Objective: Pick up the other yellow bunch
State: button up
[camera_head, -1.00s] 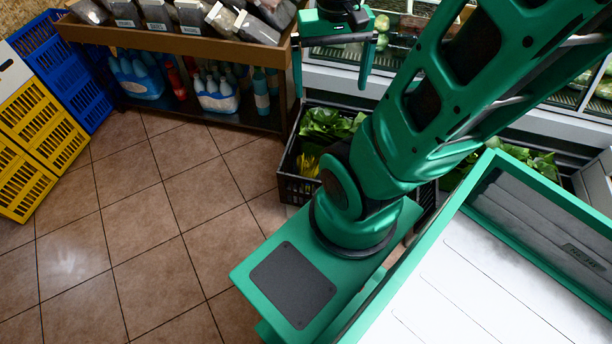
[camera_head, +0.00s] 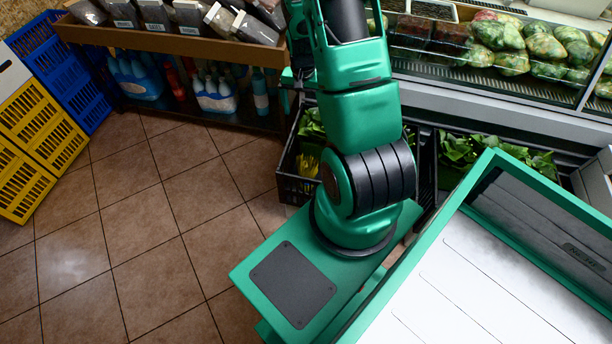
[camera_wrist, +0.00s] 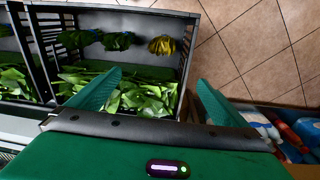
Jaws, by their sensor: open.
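One yellow bunch (camera_wrist: 162,45) lies in a black crate (camera_wrist: 188,50), near the crate's corner, in the wrist view. In the head view the yellow bunch (camera_head: 308,164) shows only partly, left of my arm. My gripper (camera_wrist: 155,95) is open and empty, its two green fingers apart above the crate. The left finger is over leafy greens and the right finger is near the crate's side. The yellow bunch is beyond the fingertips, between their lines. In the head view my arm hides most of the gripper.
Two dark green bunches (camera_wrist: 118,40) lie left of the yellow one. Leafy greens (camera_wrist: 145,98) fill the crate's nearer half. Another crate (camera_wrist: 15,55) adjoins at left. A wooden shelf with bottles (camera_head: 215,95) stands close by. Tiled floor (camera_head: 160,210) is clear.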

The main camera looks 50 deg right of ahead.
aim_at(308, 158)
jog(key=f+m, duration=0.1)
jog(key=f, duration=0.5)
jog(key=f+m, duration=0.1)
jog(key=f, duration=1.1)
jog(key=shift+s+m+y, duration=0.4)
jog(key=shift+s+d+f, duration=0.1)
jog(key=shift+s+f, duration=0.05)
jog(key=shift+f, duration=5.1)
jog(key=c, duration=1.8)
